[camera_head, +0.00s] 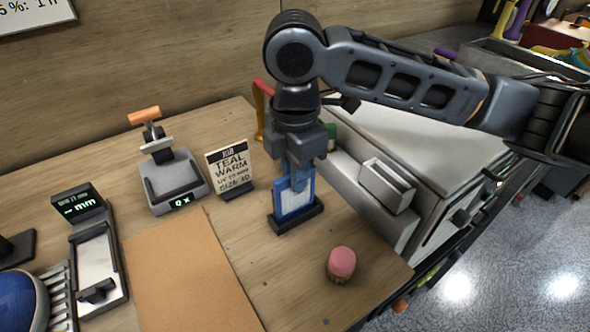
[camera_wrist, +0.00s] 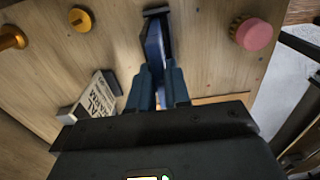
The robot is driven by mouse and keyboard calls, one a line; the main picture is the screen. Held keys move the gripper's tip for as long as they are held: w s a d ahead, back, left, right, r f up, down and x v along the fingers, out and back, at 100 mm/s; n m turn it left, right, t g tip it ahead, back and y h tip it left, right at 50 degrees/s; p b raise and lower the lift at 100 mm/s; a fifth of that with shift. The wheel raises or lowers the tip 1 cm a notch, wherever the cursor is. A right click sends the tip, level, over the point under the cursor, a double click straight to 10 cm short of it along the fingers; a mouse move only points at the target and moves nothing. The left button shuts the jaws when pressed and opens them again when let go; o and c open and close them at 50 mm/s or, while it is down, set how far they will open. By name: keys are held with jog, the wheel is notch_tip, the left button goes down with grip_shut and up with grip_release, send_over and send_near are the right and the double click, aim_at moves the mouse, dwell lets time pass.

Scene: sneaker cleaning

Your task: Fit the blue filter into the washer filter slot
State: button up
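The blue filter (camera_head: 293,200), a thin panel with a blue frame and a pale face, stands upright in a black stand (camera_head: 297,219) on the wooden counter. It shows edge-on in the wrist view (camera_wrist: 153,45). My gripper (camera_head: 298,183) is at the filter's top, pointing down. In the wrist view its two blue fingers (camera_wrist: 158,80) lie on either side of the filter's edge with a narrow gap. Whether they press on it is unclear. A white machine (camera_head: 405,140), apparently the washer, is right of the stand, with a pale box-shaped part (camera_head: 388,186) on its front; no slot opening is clear.
A sign (camera_head: 230,168) reading "TEAL WARM" stands left of the filter. A pink-topped round piece (camera_head: 341,264) is in front. A brown mat (camera_head: 190,275), a scale (camera_head: 172,180) and a measuring device (camera_head: 95,250) are further left.

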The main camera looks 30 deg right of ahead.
grip_shut()
jog(key=shift+r, duration=0.1)
jog(key=shift+r+p, duration=1.9)
jog(key=shift+r, duration=0.2)
notch_tip(320, 180, up, 6)
jog(key=p, duration=0.5)
